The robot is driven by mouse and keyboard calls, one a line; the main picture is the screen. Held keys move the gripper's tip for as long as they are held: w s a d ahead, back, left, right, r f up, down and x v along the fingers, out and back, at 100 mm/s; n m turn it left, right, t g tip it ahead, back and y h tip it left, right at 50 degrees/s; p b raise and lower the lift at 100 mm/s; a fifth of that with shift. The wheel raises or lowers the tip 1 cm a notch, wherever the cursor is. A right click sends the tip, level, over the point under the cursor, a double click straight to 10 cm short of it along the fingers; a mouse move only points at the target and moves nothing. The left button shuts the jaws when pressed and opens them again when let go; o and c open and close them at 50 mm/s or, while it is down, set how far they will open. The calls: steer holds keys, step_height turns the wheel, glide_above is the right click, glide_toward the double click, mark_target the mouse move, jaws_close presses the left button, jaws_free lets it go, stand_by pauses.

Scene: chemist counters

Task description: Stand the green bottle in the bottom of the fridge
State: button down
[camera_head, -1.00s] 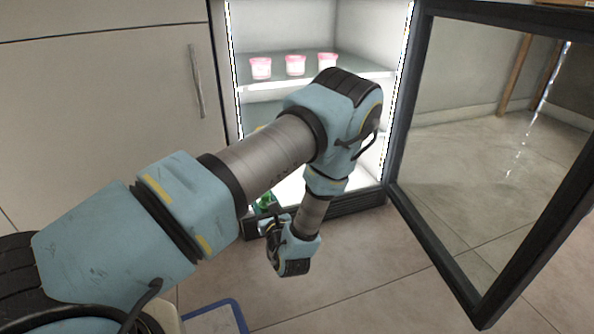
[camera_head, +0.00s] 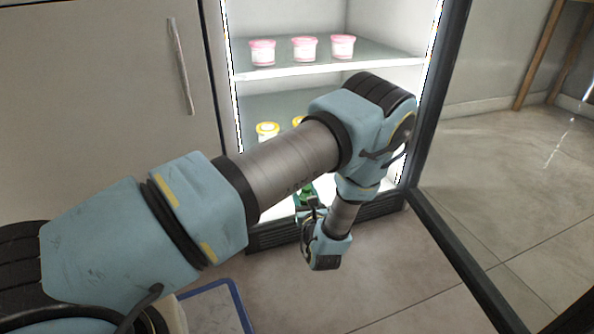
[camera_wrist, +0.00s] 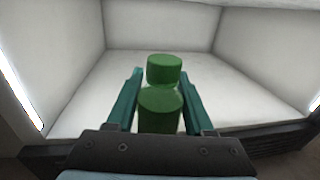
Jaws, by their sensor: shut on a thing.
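The green bottle (camera_wrist: 160,108) is upright between the two fingers of my gripper (camera_wrist: 160,90) in the wrist view, with its cap towards the top of the picture. My gripper is shut on it. In the head view a bit of the green bottle (camera_head: 305,196) shows at my gripper (camera_head: 308,208), low in the fridge opening; the arm hides much of it. The bare white floor of the fridge (camera_wrist: 215,108) lies beyond the bottle in the wrist view. I cannot tell whether the bottle touches that floor.
The fridge door (camera_head: 462,245) stands open on the right. Pink-lidded tubs (camera_head: 304,49) stand on the upper shelf (camera_head: 380,58), and yellow-lidded tubs (camera_head: 267,131) on the shelf below. A closed cabinet (camera_head: 90,100) is on the left. The fridge bottom looks empty around the bottle.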

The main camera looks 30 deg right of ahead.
steer(key=b+x, duration=0.5)
steer(key=x, duration=0.8)
steer(key=shift+w+d+f, duration=0.1)
steer(key=shift+w+f, duration=0.05)
steer(key=shift+w, duration=0.25)
steer(key=shift+w+d+b, duration=0.1)
steer(key=shift+w+b, duration=0.4)
steer(key=shift+b, duration=0.05)
step_height(320, 180, down, 4)
steer(key=b, duration=0.3)
steer(key=shift+s, duration=0.1)
steer(key=shift+r, duration=0.3)
steer(key=shift+c, duration=1.4)
jaws_free()
steer(key=shift+f, duration=0.1)
